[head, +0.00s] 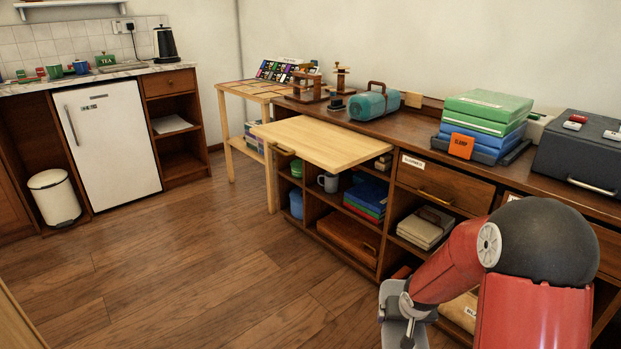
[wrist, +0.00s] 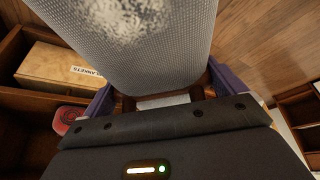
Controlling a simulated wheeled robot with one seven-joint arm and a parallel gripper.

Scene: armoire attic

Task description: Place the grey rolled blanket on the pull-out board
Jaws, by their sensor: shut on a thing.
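The grey rolled blanket (wrist: 135,45), with a woven texture and a paler worn patch, fills the top middle of the wrist view. My gripper (wrist: 165,85) is shut on it, with a purple finger at either side. The part of the blanket between the fingers is partly hidden by the gripper body. The pull-out board (head: 325,142) is a pale wooden slab sticking out from the cabinet in the head view. Its top is bare. In the head view my arm is at the lower right, well apart from the board, and the blanket does not show.
A wooden box labelled BLANKETS (wrist: 62,66) sits in a compartment. The cabinet top (head: 415,128) holds a teal case (head: 374,104), stacked green and blue boxes (head: 485,118) and a dark case (head: 580,155). A labelled drawer (head: 440,185) is right of the board. The floor (head: 190,255) is clear.

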